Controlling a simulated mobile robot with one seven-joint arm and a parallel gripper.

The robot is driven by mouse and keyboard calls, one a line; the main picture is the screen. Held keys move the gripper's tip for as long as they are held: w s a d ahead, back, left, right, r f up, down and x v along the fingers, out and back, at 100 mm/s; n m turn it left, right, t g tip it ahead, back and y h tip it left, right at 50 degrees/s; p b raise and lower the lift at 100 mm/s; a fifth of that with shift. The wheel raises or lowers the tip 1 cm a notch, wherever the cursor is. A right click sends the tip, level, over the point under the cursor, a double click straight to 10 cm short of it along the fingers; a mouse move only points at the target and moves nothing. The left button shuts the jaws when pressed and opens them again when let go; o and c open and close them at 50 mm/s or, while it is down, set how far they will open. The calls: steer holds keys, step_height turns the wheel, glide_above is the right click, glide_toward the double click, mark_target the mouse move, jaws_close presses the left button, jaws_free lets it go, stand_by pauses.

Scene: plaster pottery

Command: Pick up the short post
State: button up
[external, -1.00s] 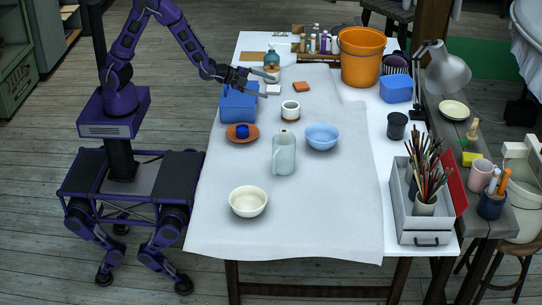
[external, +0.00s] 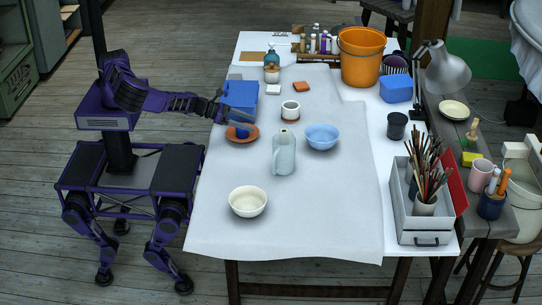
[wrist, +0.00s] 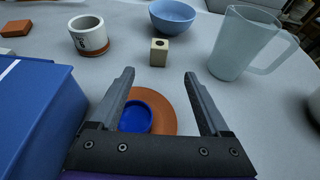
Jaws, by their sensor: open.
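The short post looks to be the small beige square block (wrist: 159,53) with a dark hole in its top, upright on the table cloth in the wrist view. It lies beyond my fingertips, roughly centred between them. In the external view my gripper (external: 252,117) is just above that saucer (external: 233,137).
A blue box (wrist: 35,110) stands close on the left of my gripper. A white mug (wrist: 89,34), a light blue bowl (wrist: 172,15) and a translucent pitcher (wrist: 243,42) stand around the post. A cream bowl (external: 248,202) sits nearer the front, with bare cloth around it.

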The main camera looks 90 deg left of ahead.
steer(key=x, duration=1.1)
steer(key=shift+w+d, duration=0.1)
steer(key=shift+w, duration=0.2)
steer(key=shift+r+x, duration=0.1)
steer(key=shift+x, duration=1.35)
steer(key=shift+r+x, duration=0.15)
steer(key=shift+x, duration=1.35)
steer(key=shift+w, duration=0.1)
jaws_close()
